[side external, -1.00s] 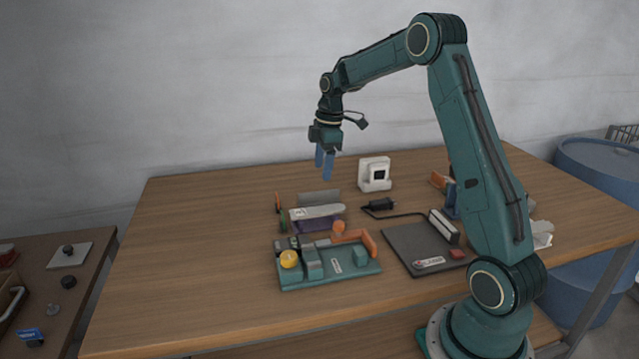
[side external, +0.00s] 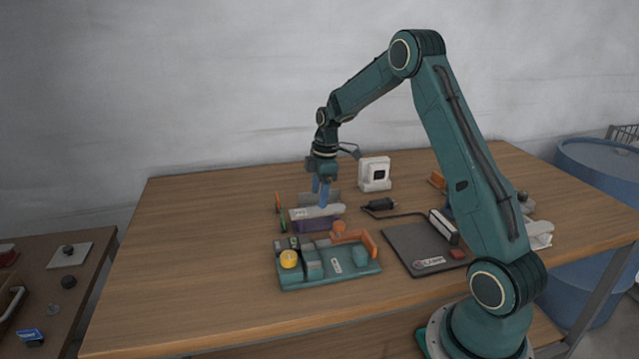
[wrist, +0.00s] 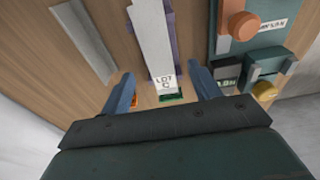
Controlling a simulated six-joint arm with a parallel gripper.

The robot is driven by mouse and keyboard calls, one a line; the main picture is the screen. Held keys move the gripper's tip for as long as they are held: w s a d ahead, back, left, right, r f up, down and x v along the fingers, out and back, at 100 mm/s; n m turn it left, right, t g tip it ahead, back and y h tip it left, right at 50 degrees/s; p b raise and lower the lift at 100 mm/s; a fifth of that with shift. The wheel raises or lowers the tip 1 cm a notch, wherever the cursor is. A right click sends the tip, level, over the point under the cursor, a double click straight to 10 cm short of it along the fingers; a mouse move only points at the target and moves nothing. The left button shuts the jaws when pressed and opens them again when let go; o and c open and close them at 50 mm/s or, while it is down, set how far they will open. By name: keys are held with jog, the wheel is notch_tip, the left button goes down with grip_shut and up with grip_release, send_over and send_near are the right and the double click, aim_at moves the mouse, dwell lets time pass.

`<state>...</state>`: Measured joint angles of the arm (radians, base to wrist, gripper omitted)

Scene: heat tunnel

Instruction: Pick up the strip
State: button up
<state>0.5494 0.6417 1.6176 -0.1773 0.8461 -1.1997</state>
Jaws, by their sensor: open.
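A long white strip (side external: 300,213) with a printed label lies on a purple support (side external: 316,226) near the middle of the table. In the wrist view the white strip (wrist: 151,38) runs away from me, and its label end, reading "LOT" and a letter, sits between my fingers. My gripper (side external: 321,197) is just above the strip, pointing down. In the wrist view my gripper (wrist: 161,88) has its two blue fingers apart, one on each side of the strip, with gaps showing. Whether the fingertips reach down to the strip's height is hard to tell.
A grey bar (wrist: 85,42) lies left of the strip in the wrist view. A green fixture (side external: 345,273) with an orange clamp and yellow knob stands in front. A white device (side external: 374,173), a black plug (side external: 378,204) and a dark pad (side external: 411,240) lie right. The table's left is clear.

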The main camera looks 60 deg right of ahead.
aim_at(317, 210)
jog(key=shift+w+a+f, duration=0.1)
jog(key=shift+f, duration=0.9)
jog(key=shift+w+a+f, duration=0.1)
jog(key=shift+f, duration=0.85)
jog(key=shift+c, duration=0.4)
jog(key=c, duration=1.1)
